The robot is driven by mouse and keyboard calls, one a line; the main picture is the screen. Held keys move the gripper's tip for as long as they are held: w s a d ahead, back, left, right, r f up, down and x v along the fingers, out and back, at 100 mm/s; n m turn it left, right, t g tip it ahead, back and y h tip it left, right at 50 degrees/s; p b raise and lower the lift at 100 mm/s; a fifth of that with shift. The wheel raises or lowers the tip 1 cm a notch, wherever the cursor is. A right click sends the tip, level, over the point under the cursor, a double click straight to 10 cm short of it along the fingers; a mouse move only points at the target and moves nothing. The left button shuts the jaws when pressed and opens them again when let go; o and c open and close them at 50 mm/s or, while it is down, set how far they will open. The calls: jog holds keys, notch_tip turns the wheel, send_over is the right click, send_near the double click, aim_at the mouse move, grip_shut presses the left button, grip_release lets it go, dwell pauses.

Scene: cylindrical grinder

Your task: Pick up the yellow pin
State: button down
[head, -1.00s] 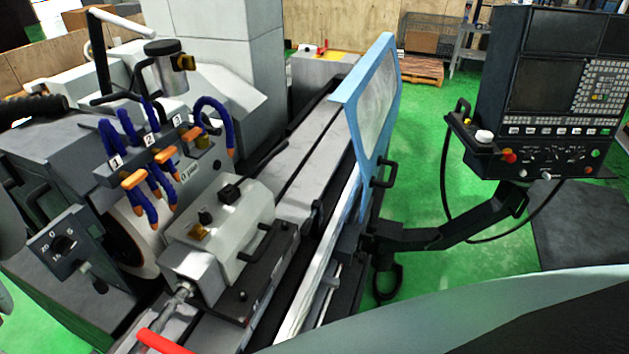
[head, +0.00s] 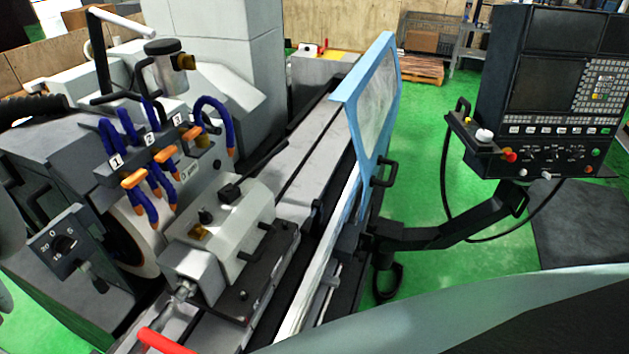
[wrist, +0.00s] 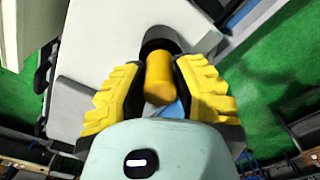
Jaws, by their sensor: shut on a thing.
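The yellow pin (wrist: 159,78) is a short, smooth, orange-yellow cylinder in the middle of the wrist view. My gripper (wrist: 157,86) has dark fingers with ribbed yellow outer pads, one on each side of the pin. It is shut on the pin. The pin's far end meets a dark round part (wrist: 160,40), and I cannot tell whether the two touch. My gripper does not show in the head view, and I cannot make out the pin there.
In the head view the grinder has blue coolant hoses (head: 213,118), a grey workhead (head: 225,240) and a blue-framed door (head: 372,110). A control panel (head: 545,90) hangs on an arm at the right. Green floor (head: 430,130) lies open behind the door.

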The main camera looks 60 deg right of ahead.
notch_tip(320, 180, up, 11)
jog(key=p, duration=0.8)
jog(key=shift+w+f, duration=0.1)
jog(key=shift+f, duration=0.1)
jog(key=shift+d+r, duration=0.1)
jog(key=shift+r, duration=2.8)
notch_tip(320, 180, up, 6)
